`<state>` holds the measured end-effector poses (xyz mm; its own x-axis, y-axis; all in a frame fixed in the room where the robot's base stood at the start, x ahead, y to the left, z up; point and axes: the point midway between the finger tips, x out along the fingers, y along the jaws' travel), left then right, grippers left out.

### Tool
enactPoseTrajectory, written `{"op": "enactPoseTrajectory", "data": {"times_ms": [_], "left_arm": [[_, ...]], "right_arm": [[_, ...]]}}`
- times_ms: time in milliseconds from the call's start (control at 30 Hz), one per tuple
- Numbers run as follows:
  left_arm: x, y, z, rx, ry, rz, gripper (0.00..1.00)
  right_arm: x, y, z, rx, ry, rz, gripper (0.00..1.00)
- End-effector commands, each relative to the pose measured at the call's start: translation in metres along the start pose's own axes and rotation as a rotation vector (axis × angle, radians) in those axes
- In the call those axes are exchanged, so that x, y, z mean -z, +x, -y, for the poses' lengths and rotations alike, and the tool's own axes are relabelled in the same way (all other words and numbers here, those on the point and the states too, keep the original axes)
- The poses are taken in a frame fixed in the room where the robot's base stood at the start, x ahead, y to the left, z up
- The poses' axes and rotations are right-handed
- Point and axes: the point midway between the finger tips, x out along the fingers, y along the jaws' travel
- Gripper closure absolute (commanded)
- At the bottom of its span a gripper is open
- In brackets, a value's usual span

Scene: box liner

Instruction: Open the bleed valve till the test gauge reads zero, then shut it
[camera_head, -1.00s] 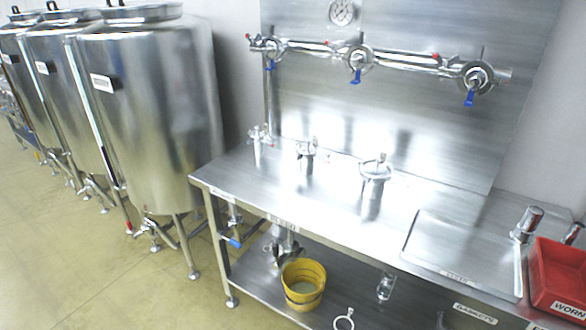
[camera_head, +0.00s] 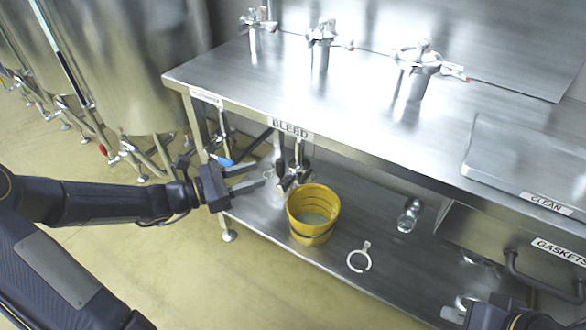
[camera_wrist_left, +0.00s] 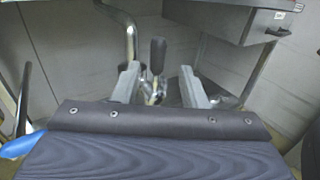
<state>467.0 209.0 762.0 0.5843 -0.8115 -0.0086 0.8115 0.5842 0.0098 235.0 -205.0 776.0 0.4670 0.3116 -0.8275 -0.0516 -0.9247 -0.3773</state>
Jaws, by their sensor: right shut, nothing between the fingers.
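The BLEED label (camera_head: 290,129) is on the bench's front edge. Below it hangs the metal bleed valve (camera_head: 297,174), above a yellow bucket (camera_head: 313,214) with pale liquid in it. My left gripper (camera_head: 262,175) is open just left of the valve, its fingers pointing at it. In the left wrist view a black handle (camera_wrist_left: 157,55) stands upright between the open fingers, apart from both. My right gripper (camera_head: 490,312) is shut at the bottom right edge, mostly cut off. The test gauge's dial is not in view now.
The lower shelf (camera_head: 340,215) holds a clamp ring (camera_head: 359,258) and a glass piece (camera_head: 409,215). A GASKETS drawer (camera_head: 500,245) is at right. Steel tanks stand at left.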

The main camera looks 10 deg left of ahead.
Motion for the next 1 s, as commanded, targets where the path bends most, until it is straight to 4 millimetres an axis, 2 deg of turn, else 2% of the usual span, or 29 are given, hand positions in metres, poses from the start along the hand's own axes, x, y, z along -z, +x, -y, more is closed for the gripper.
{"op": "enactPoseTrajectory", "data": {"times_ms": [167, 500, 667, 900, 1000], "left_arm": [[0.001, 0.016, -0.003, -0.009, -0.015, 0.014, 0.61], [0.001, 0.067, -0.003, -0.008, -0.013, 0.011, 0.61], [0.0, 0.076, -0.003, -0.009, -0.014, 0.009, 0.61], [0.0, 0.077, -0.003, -0.01, -0.013, 0.009, 0.61], [0.0, 0.077, -0.004, -0.01, -0.013, 0.009, 0.73]], "right_arm": [[-0.002, 0.005, -0.002, 0.0, 0.0, -0.001, 1.0], [-0.008, 0.016, -0.007, 0.0, 0.0, -0.001, 1.0], [-0.009, 0.017, -0.008, 0.0, 0.0, -0.001, 1.0], [-0.008, 0.017, -0.008, 0.0, 0.0, 0.0, 1.0], [-0.008, 0.017, -0.008, 0.0, 0.0, 0.0, 1.0]]}}
